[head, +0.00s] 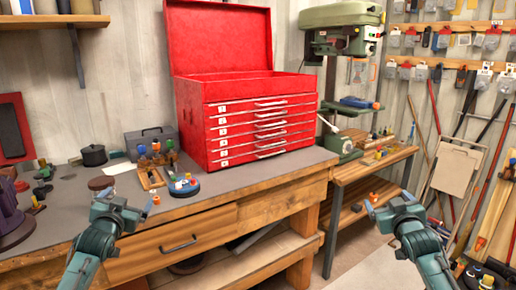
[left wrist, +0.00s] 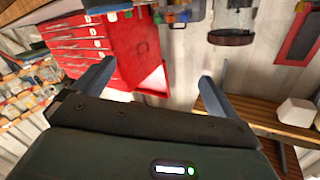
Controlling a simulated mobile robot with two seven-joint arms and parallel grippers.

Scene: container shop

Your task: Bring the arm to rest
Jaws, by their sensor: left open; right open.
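My left gripper (head: 129,199) is in the head view in front of the wooden workbench (head: 262,212), near its drawer. It is open with nothing between its fingers. In the left wrist view its two fingers (left wrist: 154,83) stand wide apart, and that picture looks upside down.
A red tool chest (head: 258,128) with its lid up stands on the workbench. A green drill press (head: 343,30) stands behind. Long-handled tools lean at the right.

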